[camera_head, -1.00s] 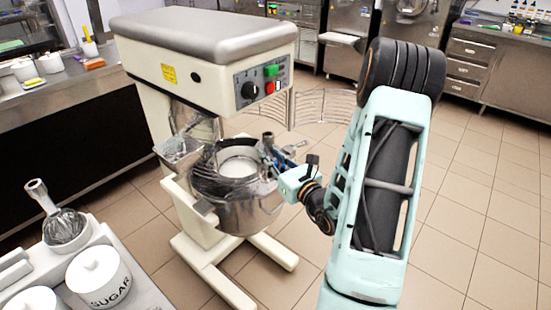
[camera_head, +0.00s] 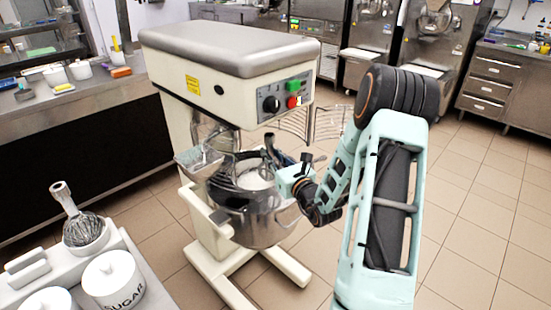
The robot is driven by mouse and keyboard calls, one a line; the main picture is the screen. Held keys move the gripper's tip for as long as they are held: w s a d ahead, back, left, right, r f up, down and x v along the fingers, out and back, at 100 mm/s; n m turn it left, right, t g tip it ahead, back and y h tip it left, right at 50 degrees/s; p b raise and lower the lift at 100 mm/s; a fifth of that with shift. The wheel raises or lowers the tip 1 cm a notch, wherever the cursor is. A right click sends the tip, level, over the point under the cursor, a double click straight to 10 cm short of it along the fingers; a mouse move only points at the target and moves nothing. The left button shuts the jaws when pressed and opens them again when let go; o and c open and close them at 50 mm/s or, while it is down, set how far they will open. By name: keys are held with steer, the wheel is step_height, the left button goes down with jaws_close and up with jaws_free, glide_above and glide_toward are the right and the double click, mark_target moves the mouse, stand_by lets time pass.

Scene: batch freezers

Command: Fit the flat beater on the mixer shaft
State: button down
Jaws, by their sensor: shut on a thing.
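The mixer (camera_head: 240,95) stands in the middle of the head view, cream with a grey top. Its steel bowl (camera_head: 255,218) sits below the head, with pale contents inside. My gripper (camera_head: 274,160) reaches in from the right at the bowl's near-right rim. It is shut on a grey metal piece, apparently the shank of the flat beater (camera_head: 268,146), which stands up over the bowl. The beater's lower part is hidden by the gripper and bowl. The mixer shaft is hard to make out under the head, so I cannot tell the gap between them.
A wire guard (camera_head: 325,123) is swung out to the right of the mixer head. A chute (camera_head: 199,160) sits left of the bowl. A whisk (camera_head: 78,215) and a sugar jar (camera_head: 112,278) stand on the near-left trolley. Tiled floor is free on the right.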

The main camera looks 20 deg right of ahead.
steer(key=w+a+r, duration=0.1)
steer(key=w, duration=0.6)
steer(key=shift+w+a, duration=0.25)
steer(key=shift+w, duration=0.05)
steer(key=shift+f, duration=0.15)
steer(key=shift+r+p, duration=0.5)
steer(key=shift+r, duration=0.75)
stand_by(2.7)
